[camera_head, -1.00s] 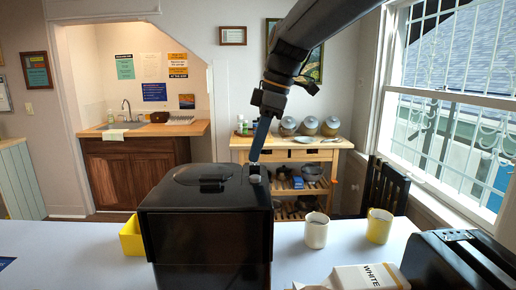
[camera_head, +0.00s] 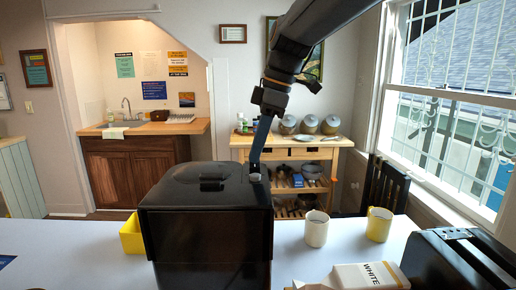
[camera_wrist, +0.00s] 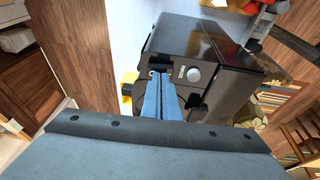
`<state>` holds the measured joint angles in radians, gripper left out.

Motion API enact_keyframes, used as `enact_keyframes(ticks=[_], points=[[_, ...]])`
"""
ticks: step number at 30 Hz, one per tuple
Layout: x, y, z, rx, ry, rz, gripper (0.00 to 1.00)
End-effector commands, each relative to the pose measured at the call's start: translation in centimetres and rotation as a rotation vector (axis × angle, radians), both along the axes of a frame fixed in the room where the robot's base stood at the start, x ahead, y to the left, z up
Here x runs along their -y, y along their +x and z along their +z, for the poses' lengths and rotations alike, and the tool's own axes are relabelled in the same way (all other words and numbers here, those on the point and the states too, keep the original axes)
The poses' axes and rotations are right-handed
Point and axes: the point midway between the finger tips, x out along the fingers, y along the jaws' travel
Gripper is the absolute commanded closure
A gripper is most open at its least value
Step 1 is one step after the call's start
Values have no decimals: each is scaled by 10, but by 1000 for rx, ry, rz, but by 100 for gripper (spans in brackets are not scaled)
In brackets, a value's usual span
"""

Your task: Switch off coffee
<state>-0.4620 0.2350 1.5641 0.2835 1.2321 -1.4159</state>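The coffee machine (camera_head: 205,235) is a black box on the white table. It also fills the middle of the wrist view (camera_wrist: 220,110). A silver round knob (camera_head: 254,178) sits at the right of its top; it shows as a pale disc (camera_wrist: 193,75) in the wrist view with a small label beside it. My gripper (camera_head: 254,160) points down at that corner, just behind or above the knob. In the wrist view its blue fingers (camera_wrist: 160,80) are together and empty, left of the knob. I cannot tell whether they touch the machine.
Two cups, one white (camera_head: 316,229) and one yellow (camera_head: 378,224), stand right of the machine. A white carton (camera_head: 368,277) and a black toaster-like box (camera_head: 460,262) are at the front right. A yellow box (camera_head: 131,236) is close on the left. The table's left is mostly clear.

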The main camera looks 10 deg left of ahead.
Motion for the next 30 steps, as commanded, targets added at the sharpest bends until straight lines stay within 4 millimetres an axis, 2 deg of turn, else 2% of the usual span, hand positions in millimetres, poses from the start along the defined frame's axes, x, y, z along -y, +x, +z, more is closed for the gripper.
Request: enact_keyframes(ticks=[10, 21, 25, 30], points=[[2, -1, 45, 6, 3, -4, 100], [23, 7, 109, 8, 4, -3, 100], [27, 8, 125, 7, 4, -4, 100], [30, 8, 134, 6, 3, -4, 100]])
